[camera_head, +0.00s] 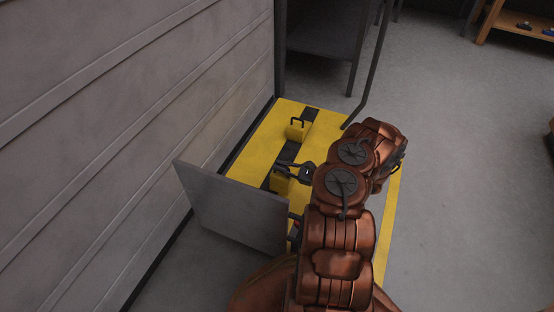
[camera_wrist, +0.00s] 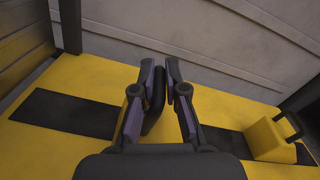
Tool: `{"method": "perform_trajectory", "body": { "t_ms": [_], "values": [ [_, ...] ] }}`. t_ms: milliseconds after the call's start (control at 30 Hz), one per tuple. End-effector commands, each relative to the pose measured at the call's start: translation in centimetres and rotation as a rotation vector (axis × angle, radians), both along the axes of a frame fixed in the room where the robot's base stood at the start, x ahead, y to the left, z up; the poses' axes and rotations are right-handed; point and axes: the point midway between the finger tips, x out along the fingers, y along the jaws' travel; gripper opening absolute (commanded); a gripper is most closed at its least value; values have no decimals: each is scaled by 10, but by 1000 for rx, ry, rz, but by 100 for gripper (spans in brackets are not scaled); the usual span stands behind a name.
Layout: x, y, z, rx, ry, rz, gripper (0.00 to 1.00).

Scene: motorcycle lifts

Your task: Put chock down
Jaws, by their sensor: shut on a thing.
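A yellow chock with a black handle (camera_wrist: 158,92) is at my gripper; the handle stands between the fingers in the wrist view. Its yellow body (camera_head: 281,182) shows in the head view, partly hidden by my gripper. My gripper (camera_head: 291,170) is shut on this chock, and its fingertips show in the wrist view (camera_wrist: 169,68). A second yellow chock (camera_head: 296,131) stands upright farther off on the mat, also at the right of the wrist view (camera_wrist: 268,142). The yellow mat (camera_head: 262,138) has a black stripe under both chocks. I cannot tell whether the held chock touches it.
A grey panel (camera_head: 225,203) stands upright at the mat's near end. A ribbed grey wall (camera_head: 130,110) runs along its left. A dark metal frame (camera_head: 320,62) stands at the far end. A wooden shelf (camera_head: 520,22) is far right. The grey floor (camera_head: 460,150) to the right is clear.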

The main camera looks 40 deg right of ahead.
Motion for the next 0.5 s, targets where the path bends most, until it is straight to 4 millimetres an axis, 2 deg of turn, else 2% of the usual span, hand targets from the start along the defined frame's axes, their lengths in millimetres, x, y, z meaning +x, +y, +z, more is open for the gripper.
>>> {"method": "perform_trajectory", "body": {
  "t_ms": [300,500],
  "values": [
    [57,-25,-8,-2,-4,2,0],
    [73,-33,-7,-1,-3,0,0]
  ]
}}
